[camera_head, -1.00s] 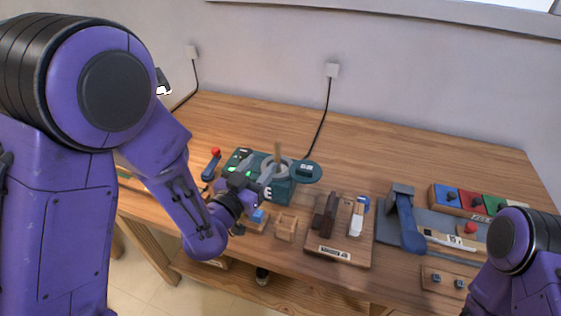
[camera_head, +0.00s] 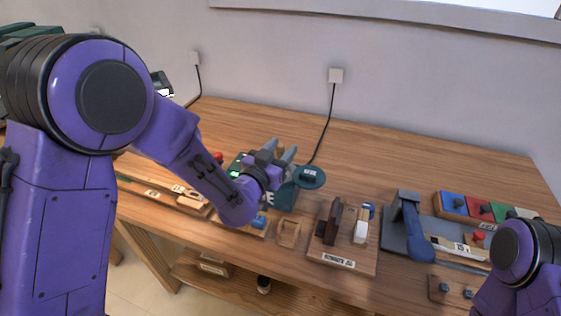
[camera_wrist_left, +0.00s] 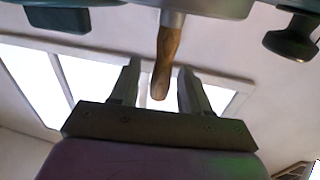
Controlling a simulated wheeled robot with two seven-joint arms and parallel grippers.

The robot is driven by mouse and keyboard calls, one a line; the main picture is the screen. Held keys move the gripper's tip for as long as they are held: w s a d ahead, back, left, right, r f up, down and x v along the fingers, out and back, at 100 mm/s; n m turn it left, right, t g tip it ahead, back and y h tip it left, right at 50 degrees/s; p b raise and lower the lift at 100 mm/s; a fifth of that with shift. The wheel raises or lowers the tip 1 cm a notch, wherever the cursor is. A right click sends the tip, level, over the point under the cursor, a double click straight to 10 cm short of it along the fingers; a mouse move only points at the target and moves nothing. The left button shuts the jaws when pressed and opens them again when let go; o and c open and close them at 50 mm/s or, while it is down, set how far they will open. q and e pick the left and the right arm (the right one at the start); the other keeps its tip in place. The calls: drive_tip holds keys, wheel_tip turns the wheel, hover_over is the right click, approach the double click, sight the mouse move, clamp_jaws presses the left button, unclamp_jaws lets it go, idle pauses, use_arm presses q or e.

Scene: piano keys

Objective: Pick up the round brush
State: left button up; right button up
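A brown wooden handle (camera_wrist_left: 168,52) with a grey metal collar, likely the round brush, shows in the left wrist view. Its other end is cut off by the frame edge. My left gripper (camera_wrist_left: 158,70) is open, with one finger on each side of the handle's end in that view. I cannot tell whether the handle is fully between the fingers or beyond them. In the head view my left gripper (camera_head: 281,149) is over the teal machine (camera_head: 284,196), with its fingers pointing up and away. The handle is hidden there. My right gripper is out of view.
A wooden block board (camera_head: 343,254) stands right of the machine, then a grey stand with a blue lever (camera_head: 415,235). Coloured blocks (camera_head: 478,208) lie farther right. A small wooden box (camera_head: 288,233) is in front. The back of the table is clear.

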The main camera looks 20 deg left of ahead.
use_arm(q)
clamp_jaws()
